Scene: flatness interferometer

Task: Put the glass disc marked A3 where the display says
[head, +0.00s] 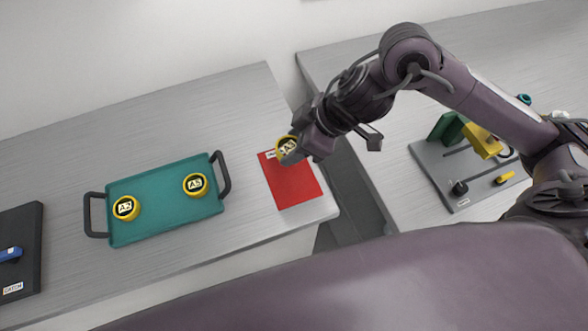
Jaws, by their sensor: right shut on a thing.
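The glass disc marked A3 (287,149) has a yellow rim and a dark label. My right gripper (293,153) is shut on it, with the arm coming in from the right. The disc appears over the far edge of a red mat (293,188); I cannot tell how high it is above it. Two similar yellow-rimmed discs, A2 (125,208) and A5 (195,185), lie apart on a teal tray (160,205) with dark handles. No display with readable text is in view. My left gripper is not in view.
A dark board (28,235) with a blue part stands at the left edge. On the right bench, a grey plate (440,175) carries a green block (447,128), a yellow block (482,141) and small parts. A gap (350,185) separates the two benches.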

